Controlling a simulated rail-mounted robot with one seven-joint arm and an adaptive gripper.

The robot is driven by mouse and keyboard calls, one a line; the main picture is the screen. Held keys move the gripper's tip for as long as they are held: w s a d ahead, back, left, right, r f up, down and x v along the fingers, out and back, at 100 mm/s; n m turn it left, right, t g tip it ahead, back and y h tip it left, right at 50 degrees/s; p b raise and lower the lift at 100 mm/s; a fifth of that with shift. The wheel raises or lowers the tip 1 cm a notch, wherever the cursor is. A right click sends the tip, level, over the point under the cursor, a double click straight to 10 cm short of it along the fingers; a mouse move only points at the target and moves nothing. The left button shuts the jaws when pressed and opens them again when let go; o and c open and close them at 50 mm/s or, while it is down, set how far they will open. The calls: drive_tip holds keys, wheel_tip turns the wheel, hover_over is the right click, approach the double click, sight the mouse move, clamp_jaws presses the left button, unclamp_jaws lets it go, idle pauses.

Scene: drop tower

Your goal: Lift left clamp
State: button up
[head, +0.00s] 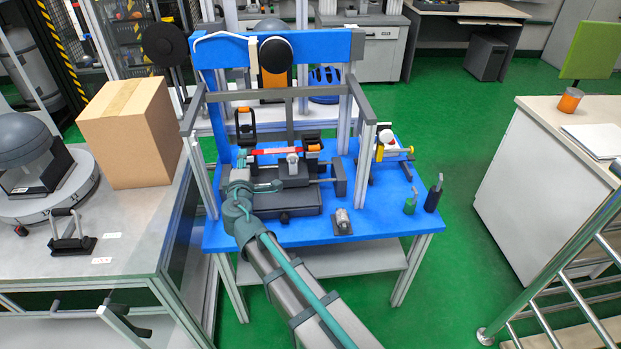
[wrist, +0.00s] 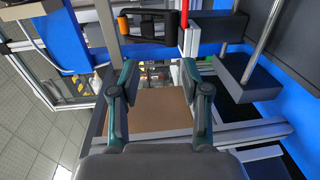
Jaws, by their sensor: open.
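The left clamp (head: 245,128) is a black loop-shaped handle with an orange tip, standing up at the left of the fixture on the blue table. The wrist view shows this clamp (wrist: 150,24) at the top, ahead of and apart from my fingers. A red bar (head: 275,151) runs from near it to the right clamp (head: 312,146), which is black and orange. My gripper (head: 252,175) is at the left of the fixture, nearer the camera than the left clamp. In the wrist view my gripper (wrist: 157,78) is open, with nothing between its fingers.
The blue table (head: 385,215) carries a grey frame (head: 366,108) around the fixture. A dark block (head: 285,198) lies close to my gripper. A cardboard box (head: 130,130) stands on the left bench. A small metal part (head: 342,218) is at the table's front.

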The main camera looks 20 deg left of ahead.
drive_tip(key=v, duration=0.5)
drive_tip(key=w+d+f+m+h+p, duration=0.1)
drive_tip(key=w+d, duration=0.3)
drive_tip(key=d, duration=0.4)
drive_tip(key=w+d+f+m+h+p, duration=0.1)
drive_tip(key=w+d+f+h+p, duration=0.1)
drive_tip(key=d, duration=0.7)
drive_tip(key=shift+w+d+h+p, duration=0.25)
drive_tip(key=shift+w+h, duration=0.45)
drive_tip(key=shift+w, duration=0.5)
